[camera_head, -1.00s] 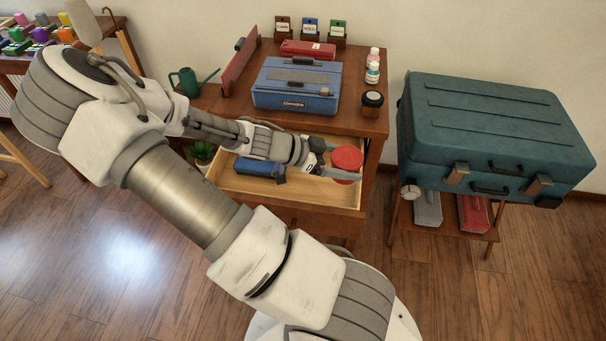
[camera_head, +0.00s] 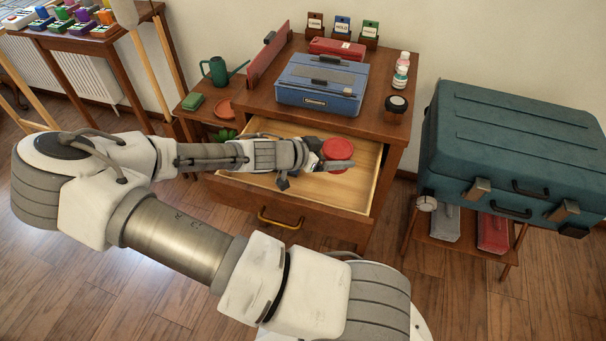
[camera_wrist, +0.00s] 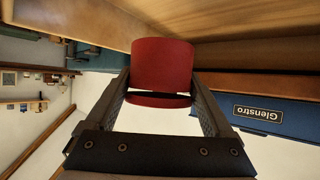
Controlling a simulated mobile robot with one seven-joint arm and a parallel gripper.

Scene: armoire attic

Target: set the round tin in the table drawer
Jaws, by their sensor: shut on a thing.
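The round tin (camera_head: 339,149) is red and sits between the fingers of my gripper (camera_head: 337,164). In the wrist view the tin (camera_wrist: 161,64) is gripped from both sides by the fingers of my gripper (camera_wrist: 161,98). The table drawer (camera_head: 366,189) is pulled open, with a pale wooden inside and a brass handle on its front. My gripper holds the tin within the drawer's outline, toward its right half. I cannot tell whether the tin touches the drawer floor. My arm hides the left part of the drawer.
A blue Glenstro box (camera_head: 318,86) stands on the table top (camera_head: 259,101) above the drawer. A dark-lidded jar (camera_head: 396,107) is near the table's right edge. A teal suitcase (camera_head: 507,150) rests on a stand at right. A green watering can (camera_head: 216,71) is at left.

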